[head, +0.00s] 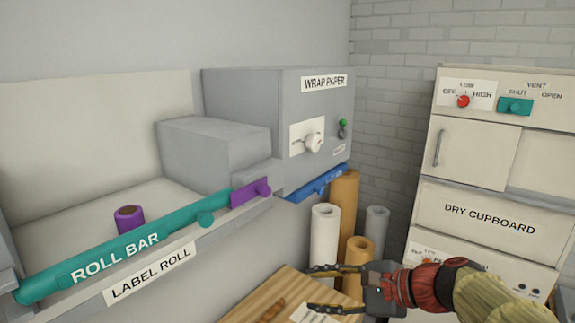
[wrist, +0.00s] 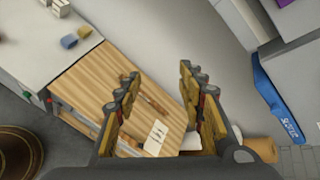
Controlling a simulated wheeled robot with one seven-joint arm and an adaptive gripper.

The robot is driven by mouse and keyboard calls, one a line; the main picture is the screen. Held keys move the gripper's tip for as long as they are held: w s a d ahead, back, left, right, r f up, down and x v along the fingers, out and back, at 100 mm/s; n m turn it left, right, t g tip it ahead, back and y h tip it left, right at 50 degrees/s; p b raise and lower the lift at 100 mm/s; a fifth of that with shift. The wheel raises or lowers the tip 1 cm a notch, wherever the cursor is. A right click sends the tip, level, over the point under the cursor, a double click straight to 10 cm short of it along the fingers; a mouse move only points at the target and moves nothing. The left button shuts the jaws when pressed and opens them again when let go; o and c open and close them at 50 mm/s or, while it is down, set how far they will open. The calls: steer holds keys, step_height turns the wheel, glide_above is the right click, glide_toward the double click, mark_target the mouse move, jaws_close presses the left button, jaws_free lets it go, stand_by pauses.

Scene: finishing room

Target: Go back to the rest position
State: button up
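My gripper (head: 325,288) is at the bottom of the head view, with its two fingers apart and nothing between them. In the wrist view my gripper (wrist: 160,100) is also open, above a wooden board surface (wrist: 95,75). The wooden surface shows at the bottom of the head view too, left of and below the fingers. A white card (wrist: 156,136) and a brown stick-like piece (wrist: 150,98) lie on it. No finger visibly touches anything.
A wrap paper machine (head: 250,95) and a teal roll bar (head: 150,242) stand at left. Upright paper rolls (head: 325,230) stand behind my gripper. A dry cupboard (head: 480,215) stands at right. A round brown object (wrist: 18,150) is at the wrist view's lower left.

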steer(key=s+d+f+n+h+b, duration=0.3)
steer(key=s+d+f+n+b, duration=0.1)
steer(key=f, duration=0.6)
steer(key=s+d+f+n+h+b, duration=0.3)
steer(key=s+f+n+b, duration=0.3)
steer(key=f+b, duration=0.5)
steer(key=s+d+f+n+g+h+b, duration=0.1)
steer(key=s+d+f+n+h+b, duration=0.3)
steer(key=s+f+n+b, duration=0.2)
steer(key=shift+s+d+f+b, duration=0.35)
steer(key=shift+s+f+b, duration=1.05)
steer(key=shift+f, duration=0.95)
steer(key=shift+s, duration=0.15)
